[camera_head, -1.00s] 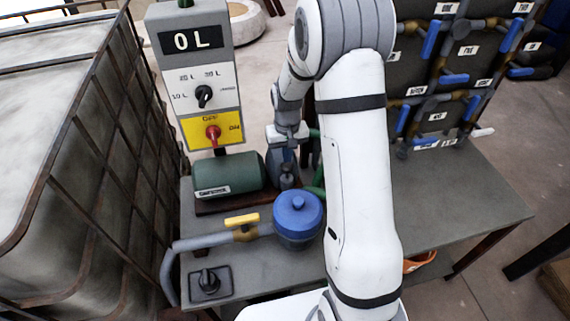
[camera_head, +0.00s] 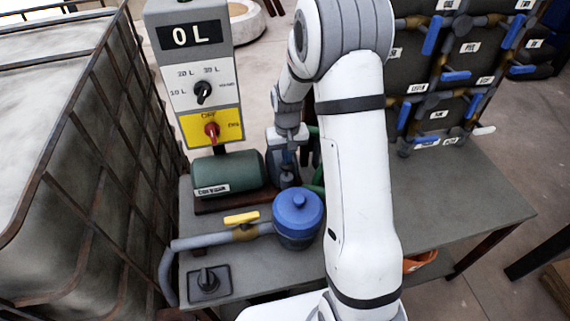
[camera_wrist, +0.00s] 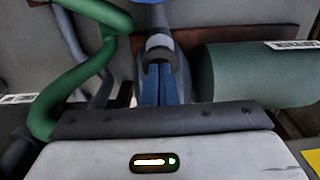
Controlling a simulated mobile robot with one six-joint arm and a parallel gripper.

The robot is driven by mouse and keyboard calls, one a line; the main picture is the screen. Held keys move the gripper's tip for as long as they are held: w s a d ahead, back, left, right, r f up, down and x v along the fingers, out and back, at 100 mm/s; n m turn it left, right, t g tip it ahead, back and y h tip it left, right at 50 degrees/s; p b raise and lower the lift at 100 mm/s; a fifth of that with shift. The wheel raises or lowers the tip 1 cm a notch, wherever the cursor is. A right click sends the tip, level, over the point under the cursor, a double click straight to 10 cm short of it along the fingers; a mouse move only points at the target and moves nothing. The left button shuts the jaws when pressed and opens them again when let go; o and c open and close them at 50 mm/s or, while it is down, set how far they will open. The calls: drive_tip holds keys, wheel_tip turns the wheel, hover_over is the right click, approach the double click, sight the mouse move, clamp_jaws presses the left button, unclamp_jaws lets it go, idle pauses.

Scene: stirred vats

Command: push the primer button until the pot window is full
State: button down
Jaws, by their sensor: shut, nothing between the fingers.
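The blue pot (camera_head: 298,214) with its domed lid stands on the grey bench. Its window does not show in the head view; only a bit of blue shows at the top edge of the wrist view (camera_wrist: 150,2). My gripper (camera_head: 287,164) points down behind the pot, beside the green motor. In the wrist view my gripper (camera_wrist: 160,70) has its blue fingers together, with nothing between them. A grey rounded pump part (camera_wrist: 160,44) with a pale ring lies right at the fingertips. I cannot tell whether they touch it, or make out the primer button for certain.
The green motor (camera_head: 228,173) is left of my gripper. A control panel (camera_head: 195,75) reads 0 L. A pipe with a yellow-handled valve (camera_head: 241,218) joins the pot. A caged tank (camera_head: 75,150) stands left. Green hose (camera_wrist: 85,75) runs close by. The bench's right part is clear.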

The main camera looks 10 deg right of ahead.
drive_tip(key=shift+f+b, duration=0.8)
drive_tip(key=shift+f, duration=0.4)
drive_tip(key=shift+r+p, duration=1.05)
drive_tip(key=shift+r, duration=0.8)
drive_tip(key=shift+f, duration=0.15)
drive_tip(key=shift+f+b, duration=1.55)
drive_tip(key=shift+f, duration=0.3)
drive_tip(key=shift+r+p, duration=1.2)
drive_tip(key=shift+r, duration=0.8)
drive_tip(key=shift+f, duration=0.1)
